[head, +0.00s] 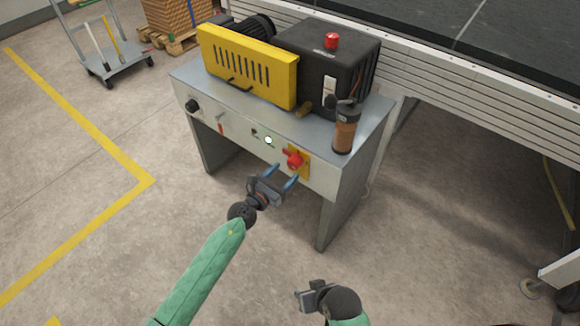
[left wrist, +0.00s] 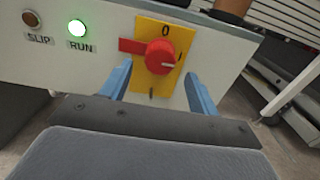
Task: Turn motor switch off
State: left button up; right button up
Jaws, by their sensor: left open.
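The red rotary motor switch (head: 293,158) sits on a yellow plate (head: 305,164) at the right of the machine's front panel. In the left wrist view, the red knob (left wrist: 160,56) has its handle pointing left, with "0" above it and "I" at its right. My left gripper (head: 284,177) is open and empty. Its blue fingers stand in front of the switch, to either side of and below the knob in the left wrist view, apart from it. My right gripper (head: 304,298) is low at the bottom of the head view, away from the panel.
The green RUN lamp (left wrist: 77,28) is lit; the SLIP lamp (left wrist: 31,18) is dark. A black knob (head: 192,105) is at the panel's left. A brown-and-black canister (head: 345,130) and a black box with a red button (head: 331,40) stand on top. The floor in front is clear.

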aim_at(291, 166)
pick_arm(q)
jog(key=shift+x, duration=2)
jog(key=c, duration=1)
